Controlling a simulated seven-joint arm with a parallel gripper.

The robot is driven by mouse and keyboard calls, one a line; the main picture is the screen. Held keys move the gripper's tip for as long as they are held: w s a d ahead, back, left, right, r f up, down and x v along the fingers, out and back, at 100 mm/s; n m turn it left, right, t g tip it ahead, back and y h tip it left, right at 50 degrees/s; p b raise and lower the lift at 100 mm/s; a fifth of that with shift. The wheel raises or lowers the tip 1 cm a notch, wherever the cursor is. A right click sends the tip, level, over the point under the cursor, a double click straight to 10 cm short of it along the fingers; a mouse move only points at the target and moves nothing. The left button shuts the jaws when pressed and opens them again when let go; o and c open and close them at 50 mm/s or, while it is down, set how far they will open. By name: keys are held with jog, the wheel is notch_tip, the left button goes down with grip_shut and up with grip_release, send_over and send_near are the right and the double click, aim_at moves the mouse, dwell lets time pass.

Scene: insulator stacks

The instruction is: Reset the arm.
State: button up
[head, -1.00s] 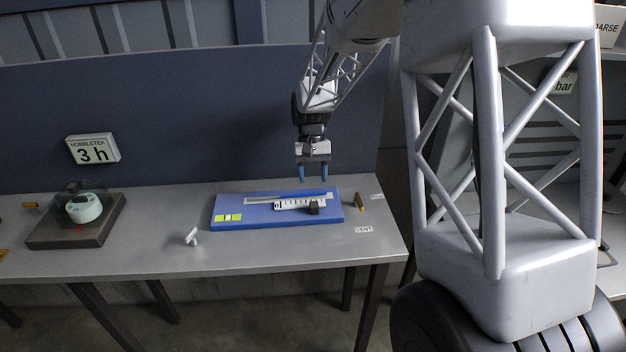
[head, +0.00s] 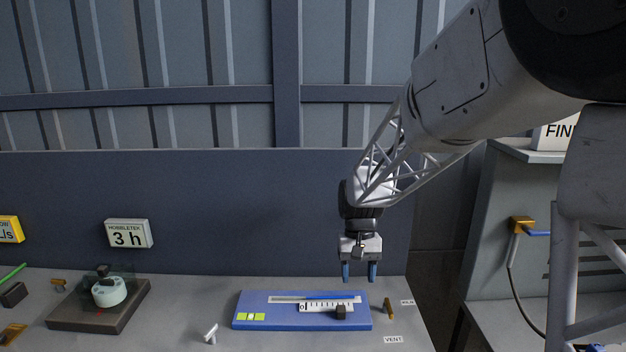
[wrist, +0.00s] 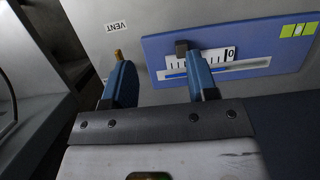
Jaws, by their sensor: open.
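My gripper (head: 359,272) hangs pointing down at the back right of the bench, above and behind the right end of a blue board. Its two blue fingers are apart with nothing between them. In the wrist view my gripper (wrist: 160,85) also shows open and empty, with the bench surface beyond the gap. The blue board (head: 270,317) carries a white scale with a dark slider block (head: 340,312) and a green-yellow patch at its left end. The board (wrist: 265,62) and the slider (wrist: 181,48) also show in the wrist view.
A small brass-coloured peg (head: 389,309) stands right of the board, near a VENT label (head: 393,339). A white T-shaped piece (head: 211,333) lies left of the board. A dark base (head: 78,318) with a pale round device (head: 109,292) is further left. A wall panel (head: 220,210) stands behind.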

jog(key=s+d+r+t, duration=0.2)
jog(key=s, duration=0.8)
jog(key=s+d+r+t, duration=0.1)
jog(key=s+d+r, duration=0.2)
jog(key=s, duration=0.8)
jog(key=s+d+r+t, duration=0.2)
jog(key=s, duration=0.8)
jog(key=shift+s+d+r+t, duration=0.25)
jog(key=shift+d+t, duration=0.05)
jog(key=shift+d, duration=0.05)
dwell(0.5)
